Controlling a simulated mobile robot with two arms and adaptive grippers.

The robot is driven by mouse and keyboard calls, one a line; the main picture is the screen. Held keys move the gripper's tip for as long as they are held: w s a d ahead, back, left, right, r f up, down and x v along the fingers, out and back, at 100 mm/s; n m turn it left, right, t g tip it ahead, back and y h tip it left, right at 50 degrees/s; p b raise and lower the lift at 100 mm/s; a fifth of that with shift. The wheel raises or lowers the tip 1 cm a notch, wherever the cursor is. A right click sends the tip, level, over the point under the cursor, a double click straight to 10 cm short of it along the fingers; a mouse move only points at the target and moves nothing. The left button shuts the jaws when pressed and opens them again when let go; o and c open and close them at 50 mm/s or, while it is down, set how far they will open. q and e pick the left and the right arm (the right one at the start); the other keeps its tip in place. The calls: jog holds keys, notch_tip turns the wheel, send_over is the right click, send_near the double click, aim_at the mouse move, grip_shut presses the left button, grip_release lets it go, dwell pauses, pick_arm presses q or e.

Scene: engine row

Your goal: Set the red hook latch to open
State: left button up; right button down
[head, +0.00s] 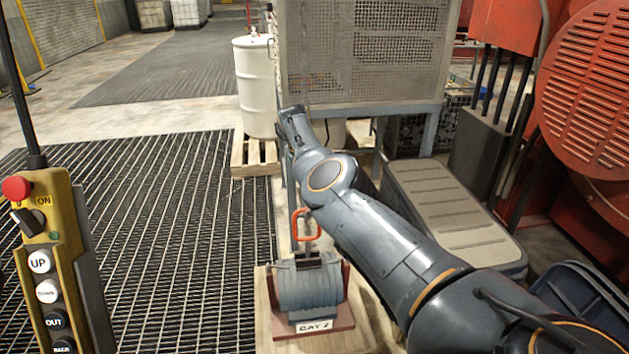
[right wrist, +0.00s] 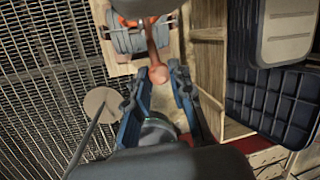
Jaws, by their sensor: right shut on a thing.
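The red hook latch (head: 303,226) stands up as an orange-red loop from a grey ribbed housing (head: 309,288) on a wooden board. In the right wrist view the latch (right wrist: 157,72) shows as a red rod with a rounded end, lying between the blue fingers of my right gripper (right wrist: 153,74). The gripper is shut on it, though a small gap seems to show beside the left finger. My right arm crosses the head view, and its gripper cannot be made out clearly there. My left gripper is not in view.
A yellow control pendant (head: 62,265) with buttons hangs at the left. A white drum (head: 256,88) stands on a pallet at the back. A grey lidded bin (head: 450,205) and red machinery (head: 590,95) stand at the right. Metal grating (head: 170,245) at the left is clear.

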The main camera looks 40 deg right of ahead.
jog(key=shift+d, duration=0.1)
dwell(0.3)
jog(key=c, duration=1.6)
grip_release()
jog(key=shift+w, duration=0.1)
jog(key=o, duration=0.4)
jog(key=shift+o, duration=0.2)
jog(key=v, duration=1.2)
jog(key=shift+d+f, duration=0.1)
jog(key=shift+d, duration=0.05)
